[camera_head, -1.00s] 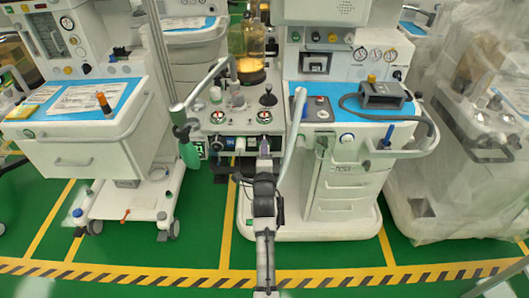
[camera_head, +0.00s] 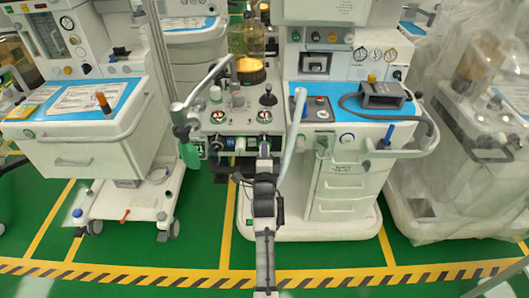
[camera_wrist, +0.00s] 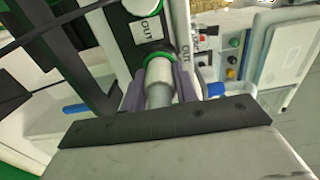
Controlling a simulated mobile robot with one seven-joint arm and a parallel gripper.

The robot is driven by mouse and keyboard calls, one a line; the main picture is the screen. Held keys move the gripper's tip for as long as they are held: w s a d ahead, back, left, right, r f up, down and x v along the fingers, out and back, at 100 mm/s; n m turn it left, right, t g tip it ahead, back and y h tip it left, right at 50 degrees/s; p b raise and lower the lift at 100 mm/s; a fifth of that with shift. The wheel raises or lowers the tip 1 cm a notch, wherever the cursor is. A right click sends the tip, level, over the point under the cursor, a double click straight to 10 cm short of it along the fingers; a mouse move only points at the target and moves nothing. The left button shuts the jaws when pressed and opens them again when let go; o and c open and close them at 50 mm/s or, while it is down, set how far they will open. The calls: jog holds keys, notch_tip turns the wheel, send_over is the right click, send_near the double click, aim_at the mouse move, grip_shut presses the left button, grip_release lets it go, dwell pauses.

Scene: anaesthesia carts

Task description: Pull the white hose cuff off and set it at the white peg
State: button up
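In the wrist view a pale, whitish-grey hose cuff (camera_wrist: 159,82) sits at a port with a green ring (camera_wrist: 158,58), near a label reading OUT. My gripper (camera_wrist: 160,88) has its purple-grey fingers on either side of the cuff. The gaps beside the cuff are too small to show whether the fingers press on it. In the head view my gripper (camera_head: 264,150) is at the front panel of the middle machine, and my arm hides much of the cuff there. I cannot pick out the white peg with certainty.
A grey tube (camera_head: 292,130) slants down just right of my gripper. A green cylinder (camera_head: 189,152) hangs to the left. A machine with drawers (camera_head: 340,185) stands close on the right, and a white cart (camera_head: 85,155) on the left. Green floor lies open in front.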

grip_shut()
jog(key=shift+s+p, duration=0.45)
jog(key=shift+s, duration=2.55)
jog(key=s+f, duration=0.4)
jog(key=f, duration=0.5)
jog(key=s+f, duration=0.4)
jog(key=f, duration=0.5)
jog(key=shift+f+b, duration=0.25)
jog(key=shift+b, duration=0.2)
